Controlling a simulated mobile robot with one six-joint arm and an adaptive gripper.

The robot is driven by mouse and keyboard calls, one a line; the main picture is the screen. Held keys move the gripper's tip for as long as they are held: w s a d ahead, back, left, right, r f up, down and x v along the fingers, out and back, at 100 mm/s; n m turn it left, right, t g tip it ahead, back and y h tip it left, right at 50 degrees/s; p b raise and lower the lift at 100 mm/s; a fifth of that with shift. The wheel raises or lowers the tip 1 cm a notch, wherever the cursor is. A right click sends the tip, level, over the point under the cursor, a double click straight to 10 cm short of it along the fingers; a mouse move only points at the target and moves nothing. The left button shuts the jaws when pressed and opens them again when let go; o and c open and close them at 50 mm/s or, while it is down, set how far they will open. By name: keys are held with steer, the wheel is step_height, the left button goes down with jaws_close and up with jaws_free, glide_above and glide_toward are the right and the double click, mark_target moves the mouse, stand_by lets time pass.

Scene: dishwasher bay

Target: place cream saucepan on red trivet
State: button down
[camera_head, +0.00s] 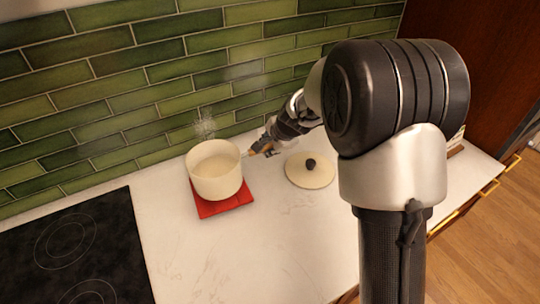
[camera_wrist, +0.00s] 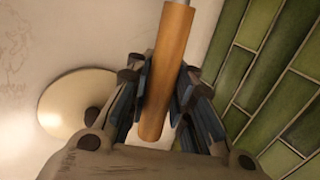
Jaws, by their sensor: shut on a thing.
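The cream saucepan (camera_head: 215,175) is upright over the red trivet (camera_head: 226,204) in the head view, with pale contents and wisps of steam above it. The trivet's front and right parts show below the pan; I cannot tell whether the pan's base touches it. My gripper (camera_head: 265,146) is at the pan's right side, shut on its wooden handle. In the wrist view the handle (camera_wrist: 164,75) runs between the fingers of my gripper (camera_wrist: 158,100). The pan's body is out of the wrist view.
A cream lid (camera_head: 310,172) with a dark knob lies on the white counter (camera_head: 255,255) right of the pan. A black cooktop (camera_head: 78,250) is at the left front. A green tiled wall (camera_head: 130,85) stands close behind the pan. The counter in front is clear.

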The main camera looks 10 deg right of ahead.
step_height(320, 180, down, 2)
steer(key=shift+f+b, duration=0.25)
steer(key=shift+b, duration=0.3)
steer(key=c, duration=1.4)
jaws_free()
steer(key=shift+f, duration=0.15)
